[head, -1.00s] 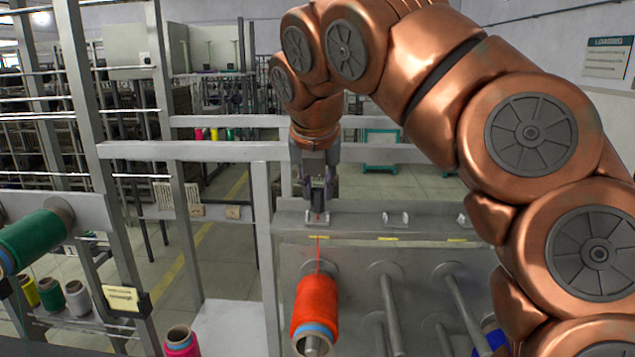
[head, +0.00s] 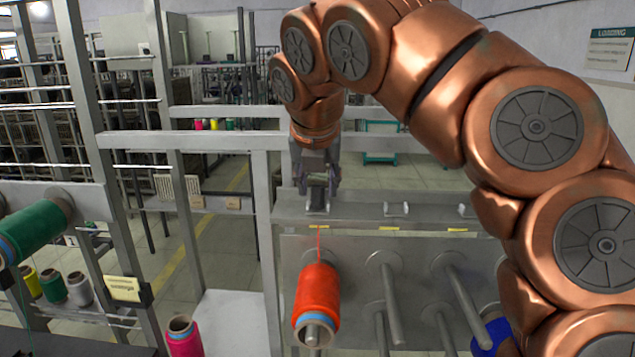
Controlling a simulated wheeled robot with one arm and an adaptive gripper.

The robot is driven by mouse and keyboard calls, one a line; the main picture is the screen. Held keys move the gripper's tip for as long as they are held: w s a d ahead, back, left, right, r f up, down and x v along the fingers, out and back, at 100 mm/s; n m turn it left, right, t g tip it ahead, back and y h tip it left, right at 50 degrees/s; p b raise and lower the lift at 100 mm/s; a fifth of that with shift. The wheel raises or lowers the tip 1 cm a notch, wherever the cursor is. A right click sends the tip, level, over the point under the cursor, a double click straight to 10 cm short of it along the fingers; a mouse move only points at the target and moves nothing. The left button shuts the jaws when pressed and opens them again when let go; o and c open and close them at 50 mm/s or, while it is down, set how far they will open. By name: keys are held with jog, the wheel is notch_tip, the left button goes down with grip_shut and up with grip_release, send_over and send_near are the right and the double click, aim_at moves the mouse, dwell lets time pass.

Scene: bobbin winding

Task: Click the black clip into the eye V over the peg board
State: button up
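My gripper (head: 318,188) points down at the left end of the metal ledge, right over the left eye (head: 317,209), a small pale bracket. This eye stands above the orange spool and the peg board (head: 350,255). The eye marks are too small to read, so I cannot tell which one is V. Something dark shows between the fingers, at the eye. I cannot tell whether it is the black clip, or whether the fingers still grip it. An orange thread (head: 318,243) runs up from the orange spool (head: 317,295) toward this eye.
A second eye (head: 397,209) and a third eye (head: 466,210) stand farther right on the ledge. Bare pegs (head: 388,290) stick out of the board, with a blue spool (head: 490,334) at lower right. A pink spool (head: 184,338) and green spool (head: 35,232) are left.

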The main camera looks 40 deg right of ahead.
jog(key=shift+o, duration=0.8)
